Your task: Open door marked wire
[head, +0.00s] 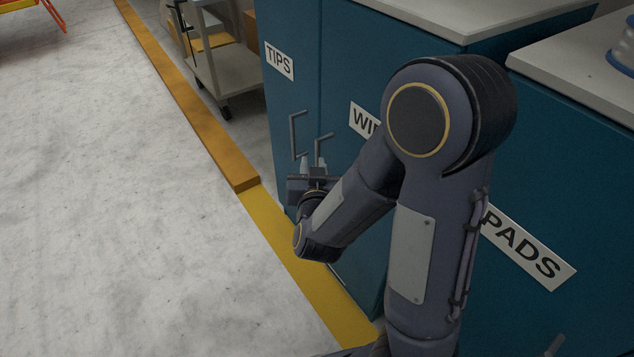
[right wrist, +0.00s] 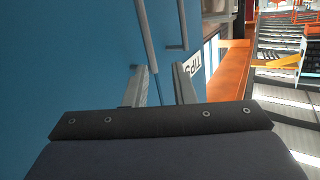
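The door marked wire, with its label (head: 364,121) partly hidden behind my right arm, is a blue cabinet door that looks closed in the head view. Its grey bar handle (head: 318,148) stands near the door's left edge and also shows in the right wrist view (right wrist: 147,38). My right gripper (head: 313,166) is at the lower end of this handle, its fingers pointing up. In the right wrist view, its two fingers (right wrist: 162,86) are apart. The handle's end reaches close to the left finger; I cannot tell whether it lies between them. My left gripper is not in view.
The TIPS door (head: 289,95), with its own handle (head: 295,137), adjoins on the left. The PADS cabinet (head: 520,190) stands at the right. A grey cart (head: 228,68) stands behind. A yellow floor strip (head: 290,262) runs along the cabinets; the floor left of it is clear.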

